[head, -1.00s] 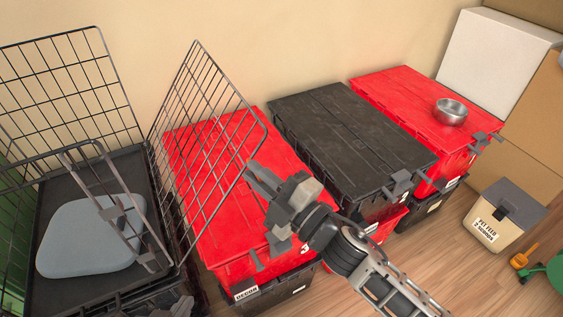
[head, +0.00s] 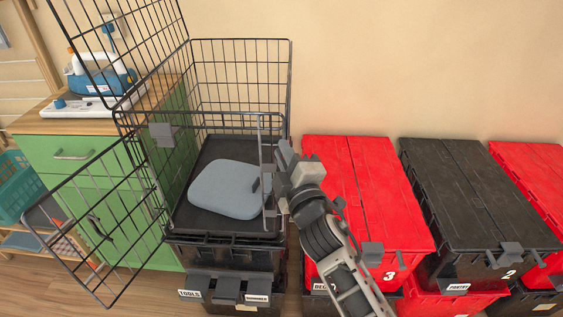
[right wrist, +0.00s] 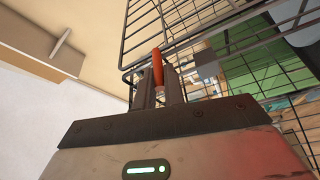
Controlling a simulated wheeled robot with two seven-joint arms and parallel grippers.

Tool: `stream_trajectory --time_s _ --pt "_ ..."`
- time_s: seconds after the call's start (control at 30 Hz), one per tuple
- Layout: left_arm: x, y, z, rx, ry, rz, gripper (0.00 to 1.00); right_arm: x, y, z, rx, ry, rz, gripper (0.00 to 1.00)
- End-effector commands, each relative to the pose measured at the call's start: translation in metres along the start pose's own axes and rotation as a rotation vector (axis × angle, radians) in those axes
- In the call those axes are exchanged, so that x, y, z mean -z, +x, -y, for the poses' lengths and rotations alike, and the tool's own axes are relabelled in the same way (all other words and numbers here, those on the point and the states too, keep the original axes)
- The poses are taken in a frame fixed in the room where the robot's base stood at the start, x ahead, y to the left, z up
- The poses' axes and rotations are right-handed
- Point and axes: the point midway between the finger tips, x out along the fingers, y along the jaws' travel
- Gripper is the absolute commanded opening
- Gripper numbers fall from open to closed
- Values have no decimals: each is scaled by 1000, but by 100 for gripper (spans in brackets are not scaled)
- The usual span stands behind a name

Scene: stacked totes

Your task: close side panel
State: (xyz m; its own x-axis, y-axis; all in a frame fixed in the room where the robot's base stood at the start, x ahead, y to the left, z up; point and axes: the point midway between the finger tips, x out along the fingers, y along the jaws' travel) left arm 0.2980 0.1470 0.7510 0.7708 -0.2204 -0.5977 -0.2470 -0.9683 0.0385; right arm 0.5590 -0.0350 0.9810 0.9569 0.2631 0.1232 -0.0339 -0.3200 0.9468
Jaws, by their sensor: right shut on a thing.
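The black wire crate (head: 240,42) stands on stacked totes, with a grey-blue cushion (head: 228,190) inside. Its right side panel (head: 287,85) is seen almost edge-on in the head view, along the crate's right side; whether it touches the frame cannot be told. My right gripper (head: 281,160) is at the crate's right front corner. In the right wrist view its fingers (right wrist: 158,85) are closed around a slim orange-red piece (right wrist: 157,66), with wire mesh just behind. My left gripper is not in view.
Another wire panel (head: 90,225) hangs open at the front left, and one stands raised above it. A green cabinet (head: 50,150) is at left. Red totes (head: 350,180) and a black tote (head: 460,185) stand at right.

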Motion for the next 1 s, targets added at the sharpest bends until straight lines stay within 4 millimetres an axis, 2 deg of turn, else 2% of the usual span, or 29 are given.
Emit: stream_trajectory --time_s 0.5,0.53,0.6,1.0 --pt "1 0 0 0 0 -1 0 3 3 0 3 -15 -1 0" --pt "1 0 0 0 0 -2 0 3 3 0 3 -15 -1 19" --pt "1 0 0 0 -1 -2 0 2 3 0 3 -15 0 33" --pt "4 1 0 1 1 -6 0 1 -1 2 6 -15 1 33"
